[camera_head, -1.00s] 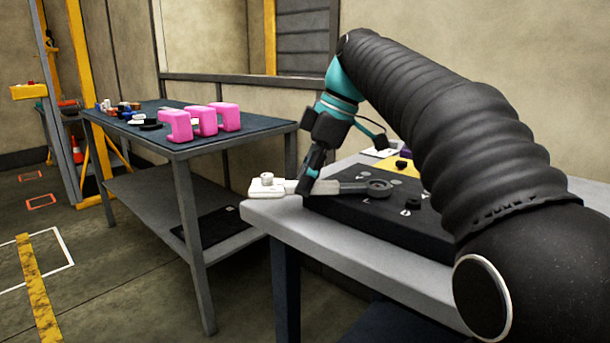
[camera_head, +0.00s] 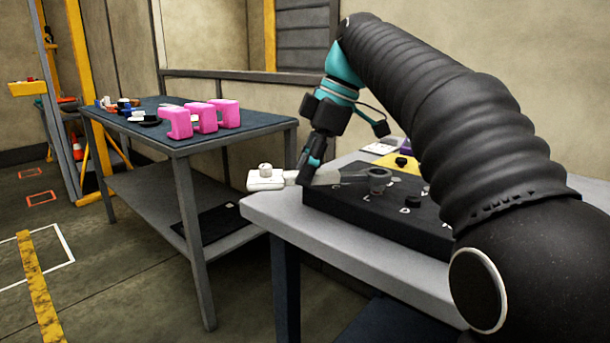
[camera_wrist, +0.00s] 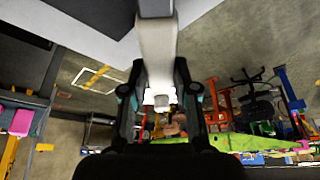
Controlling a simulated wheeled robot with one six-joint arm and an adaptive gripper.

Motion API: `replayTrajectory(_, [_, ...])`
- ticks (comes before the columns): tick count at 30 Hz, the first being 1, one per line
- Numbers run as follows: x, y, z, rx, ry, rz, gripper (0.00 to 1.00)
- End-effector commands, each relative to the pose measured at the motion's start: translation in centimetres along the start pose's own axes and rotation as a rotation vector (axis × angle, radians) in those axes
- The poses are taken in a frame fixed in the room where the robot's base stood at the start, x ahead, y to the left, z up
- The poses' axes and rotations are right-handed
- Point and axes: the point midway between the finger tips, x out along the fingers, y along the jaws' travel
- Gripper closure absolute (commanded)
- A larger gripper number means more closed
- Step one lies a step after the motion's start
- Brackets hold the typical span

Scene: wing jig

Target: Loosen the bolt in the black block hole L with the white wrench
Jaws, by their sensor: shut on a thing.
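The white wrench (camera_head: 325,177) lies roughly level in my gripper (camera_head: 308,178), its pale handle end (camera_head: 266,179) sticking out to the left past the table edge. Its far, greyer end reaches right over the black block (camera_head: 340,205) to a dark round head beside the letter L. A small bolt-like piece (camera_head: 377,187) shows just under that head; I cannot tell whether the two touch. In the wrist view the wrench (camera_wrist: 158,50) runs down from the top between the two fingers of my gripper (camera_wrist: 158,100), which are shut on it. The wrench's ring is out of that view.
Dark knobs (camera_head: 425,196) stand on the block, with a yellow panel (camera_head: 385,160) behind. The grey table edge (camera_head: 290,220) is in front. A second table (camera_head: 240,125) at the left carries pink brackets (camera_head: 203,118) and small parts. Open floor lies left.

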Motion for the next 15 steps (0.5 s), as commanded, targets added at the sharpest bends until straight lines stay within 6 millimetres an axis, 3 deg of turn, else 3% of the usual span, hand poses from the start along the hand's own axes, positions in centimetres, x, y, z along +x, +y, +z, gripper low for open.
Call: replayTrajectory(15, [-4.0,0.1,-1.7,-0.002,0.002,0.003,1.00])
